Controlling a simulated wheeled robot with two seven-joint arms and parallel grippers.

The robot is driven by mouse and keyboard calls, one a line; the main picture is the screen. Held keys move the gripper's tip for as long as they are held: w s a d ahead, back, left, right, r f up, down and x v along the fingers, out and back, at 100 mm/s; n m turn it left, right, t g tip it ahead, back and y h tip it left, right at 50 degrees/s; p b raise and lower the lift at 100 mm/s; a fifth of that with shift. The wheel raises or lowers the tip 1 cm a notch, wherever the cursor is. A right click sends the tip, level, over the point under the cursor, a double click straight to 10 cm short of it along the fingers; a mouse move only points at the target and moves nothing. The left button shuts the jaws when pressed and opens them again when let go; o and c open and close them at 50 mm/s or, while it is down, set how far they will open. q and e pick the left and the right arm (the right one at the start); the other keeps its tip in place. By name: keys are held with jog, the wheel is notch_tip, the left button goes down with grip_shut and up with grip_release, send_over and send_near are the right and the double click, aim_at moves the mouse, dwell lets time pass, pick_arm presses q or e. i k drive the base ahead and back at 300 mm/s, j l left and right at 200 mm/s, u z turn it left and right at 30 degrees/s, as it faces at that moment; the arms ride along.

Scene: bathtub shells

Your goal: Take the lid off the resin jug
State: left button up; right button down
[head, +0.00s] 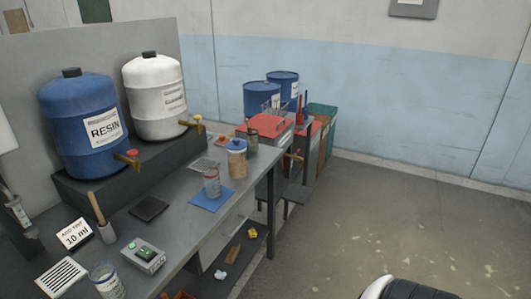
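A jug with a blue lid (237,144) and amber-brown contents (237,165) stands upright on the grey workbench, right of the middle of its top. The lid sits on the jug. A clear measuring cup (212,184) with red markings stands on a blue mat (212,198) in front of it. A large blue drum labelled RESIN (80,115), with a black cap (71,72) on top and a tap (128,158) at its front, stands on a dark riser at the left. Neither of my grippers shows in the head view.
A white drum (154,95) stands beside the blue one. A stirring stick in a holder (107,232), a scale (145,256), a card (75,234) and a cup (106,280) occupy the near bench. Blue barrels (262,100) stand behind.

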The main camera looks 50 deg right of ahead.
aim_at(237, 144)
jog(key=z, duration=1.4)
jog(key=i+l+u, duration=0.1)
jog(key=i+l, duration=0.85)
jog(key=l, duration=0.05)
